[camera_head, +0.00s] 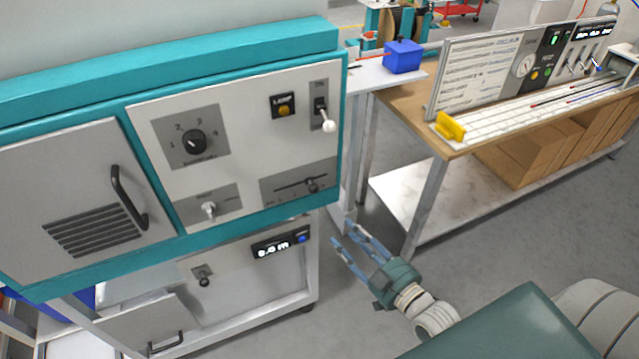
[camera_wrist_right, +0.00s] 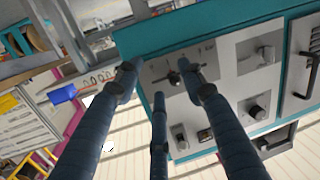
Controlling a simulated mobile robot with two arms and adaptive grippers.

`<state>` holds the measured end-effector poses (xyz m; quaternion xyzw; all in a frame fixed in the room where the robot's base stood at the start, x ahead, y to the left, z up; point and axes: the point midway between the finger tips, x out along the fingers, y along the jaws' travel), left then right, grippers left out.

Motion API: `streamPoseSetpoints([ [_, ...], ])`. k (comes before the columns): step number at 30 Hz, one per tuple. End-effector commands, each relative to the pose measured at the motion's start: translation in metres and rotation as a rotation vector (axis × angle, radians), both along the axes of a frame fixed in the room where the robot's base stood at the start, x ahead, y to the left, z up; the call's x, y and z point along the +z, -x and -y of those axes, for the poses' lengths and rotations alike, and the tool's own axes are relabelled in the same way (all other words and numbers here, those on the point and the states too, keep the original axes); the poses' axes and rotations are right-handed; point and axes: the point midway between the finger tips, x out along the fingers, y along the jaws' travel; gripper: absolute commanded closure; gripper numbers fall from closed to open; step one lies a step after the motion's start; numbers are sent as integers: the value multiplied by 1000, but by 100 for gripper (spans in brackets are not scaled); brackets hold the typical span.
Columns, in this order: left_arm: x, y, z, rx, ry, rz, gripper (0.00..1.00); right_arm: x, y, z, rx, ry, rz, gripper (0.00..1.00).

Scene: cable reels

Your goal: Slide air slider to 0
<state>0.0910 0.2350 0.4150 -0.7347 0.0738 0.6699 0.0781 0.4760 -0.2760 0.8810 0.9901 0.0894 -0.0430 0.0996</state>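The air slider (camera_head: 313,184) is a dark knob on a horizontal slot in a grey plate, low on the right of the teal-framed control panel. Its knob stands toward the right part of the slot; the scale marks are too small to read. My right gripper (camera_head: 345,243) is open and empty, in front of the machine, lower and to the right of the slider in the head view. In the right wrist view, which looks upside down, the slider knob (camera_wrist_right: 173,77) shows between the fingers of the right gripper (camera_wrist_right: 157,80). I see no contact. My left gripper is not in view.
The panel also carries a rotary knob (camera_head: 194,142), a toggle switch (camera_head: 209,209), a lamp button (camera_head: 284,109) and a white-tipped lever (camera_head: 328,125). A handled door (camera_head: 80,160) is at left.

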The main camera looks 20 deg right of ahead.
Motion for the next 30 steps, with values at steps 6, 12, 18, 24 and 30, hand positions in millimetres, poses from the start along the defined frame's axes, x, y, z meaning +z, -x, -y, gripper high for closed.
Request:
streamPoseSetpoints([
  [6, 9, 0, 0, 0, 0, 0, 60, 61, -6, -11, 26, -18, 102, 60],
  [12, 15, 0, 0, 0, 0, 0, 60, 65, -33, -16, 27, -17, 109, 60],
  [18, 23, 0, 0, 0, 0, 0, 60, 64, -72, -23, 26, -19, 106, 60],
  [24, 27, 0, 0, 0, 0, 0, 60, 61, -99, -29, 27, -18, 103, 60],
  [30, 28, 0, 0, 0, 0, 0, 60, 60, -109, -31, 26, -18, 102, 60],
])
